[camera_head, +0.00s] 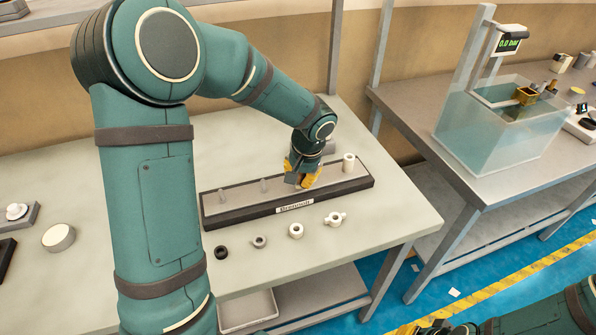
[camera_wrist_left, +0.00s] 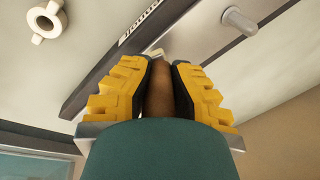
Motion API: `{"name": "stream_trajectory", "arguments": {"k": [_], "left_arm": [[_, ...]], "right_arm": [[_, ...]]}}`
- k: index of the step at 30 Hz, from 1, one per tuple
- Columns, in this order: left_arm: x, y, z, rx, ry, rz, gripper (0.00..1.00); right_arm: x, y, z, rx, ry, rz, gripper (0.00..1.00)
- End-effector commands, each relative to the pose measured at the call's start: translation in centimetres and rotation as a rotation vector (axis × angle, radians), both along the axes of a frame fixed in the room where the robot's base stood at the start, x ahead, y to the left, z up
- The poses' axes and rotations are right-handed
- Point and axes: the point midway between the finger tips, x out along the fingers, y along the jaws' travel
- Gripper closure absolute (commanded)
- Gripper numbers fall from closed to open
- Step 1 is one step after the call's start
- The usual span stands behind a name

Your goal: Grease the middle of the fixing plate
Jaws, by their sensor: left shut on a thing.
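The fixing plate, which I take to be the long grey plate with a dark, labelled front edge (camera_head: 240,202), lies on the pale workbench and carries upright pegs. It also shows in the left wrist view (camera_wrist_left: 205,35). My left gripper (camera_head: 303,182), with yellow fingers, is over the plate, right of its middle. In the left wrist view the fingers (camera_wrist_left: 162,80) are shut on a brown handle-like tool (camera_wrist_left: 158,98) with a pale tip. The tip seems close to the plate; I cannot tell whether it touches. Of my right arm only links show at the bottom right.
A white cylinder (camera_head: 348,162) stands at the plate's right end. A dark ring (camera_head: 221,252), a grey fitting (camera_head: 260,241), a white ring (camera_head: 296,230) and a white fitting (camera_head: 335,218) lie in front. A round tin (camera_head: 58,237) is at left. A water tank (camera_head: 500,130) stands on the right bench.

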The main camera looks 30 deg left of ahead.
Motion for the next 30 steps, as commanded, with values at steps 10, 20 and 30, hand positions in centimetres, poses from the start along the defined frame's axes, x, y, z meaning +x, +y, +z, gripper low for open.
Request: {"name": "stream_trajectory", "arguments": {"k": [10, 20, 30], "left_arm": [[1.1, 1.4, 0.4, 0.002, -0.003, 0.007, 1.0], [1.7, 2.2, 0.5, 0.002, -0.005, 0.006, 1.0], [2.6, 3.2, 0.7, 0.003, -0.012, 0.008, 1.0]], "right_arm": [[0.0, 0.0, 0.7, 0.001, 0.0, 0.001, 0.73], [0.0, 0.0, 1.0, 0.001, 0.0, 0.001, 0.73], [0.0, 0.0, 1.4, 0.001, 0.0, 0.001, 0.73]]}}
